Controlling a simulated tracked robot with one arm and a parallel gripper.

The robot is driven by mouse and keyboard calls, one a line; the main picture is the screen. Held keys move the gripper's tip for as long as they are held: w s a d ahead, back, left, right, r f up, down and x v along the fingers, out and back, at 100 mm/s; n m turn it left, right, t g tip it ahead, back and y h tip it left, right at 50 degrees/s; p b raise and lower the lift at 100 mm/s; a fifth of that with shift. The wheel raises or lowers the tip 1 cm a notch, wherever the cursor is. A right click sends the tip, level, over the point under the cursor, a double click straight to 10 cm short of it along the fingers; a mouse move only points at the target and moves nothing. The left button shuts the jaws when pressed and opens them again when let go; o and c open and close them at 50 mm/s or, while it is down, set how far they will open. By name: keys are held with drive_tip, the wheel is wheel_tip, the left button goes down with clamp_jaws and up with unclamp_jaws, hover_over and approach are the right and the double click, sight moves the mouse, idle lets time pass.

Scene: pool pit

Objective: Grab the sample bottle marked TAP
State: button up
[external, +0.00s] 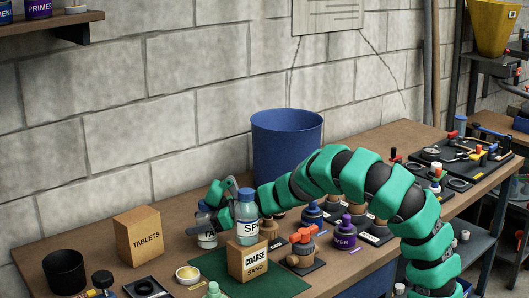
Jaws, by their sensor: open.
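A bottle with a white label reading "TA" (207,238) stands on the bench, left of and behind the bottle marked "SP" (247,226). The rest of its label is hidden behind the SP bottle and the block. The SP bottle has a blue cap and stands on a block marked "COARSE SAND" (250,262). My gripper (212,207) is open, at the upper part of the TA bottle. The view is too small to tell whether the jaws touch it.
A box marked "TABLETS" (138,236) and a black cup (64,272) stand to the left. A green mat (278,284) lies in front. A blue bin (287,140) is behind my arm. Dark bottles, such as one marked "PRIMER" (343,233), and orange-topped fittings (302,242) crowd the right.

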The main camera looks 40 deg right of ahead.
drive_tip(key=shift+f, duration=0.15)
drive_tip(key=c, duration=1.2)
drive_tip(key=shift+o, duration=0.2)
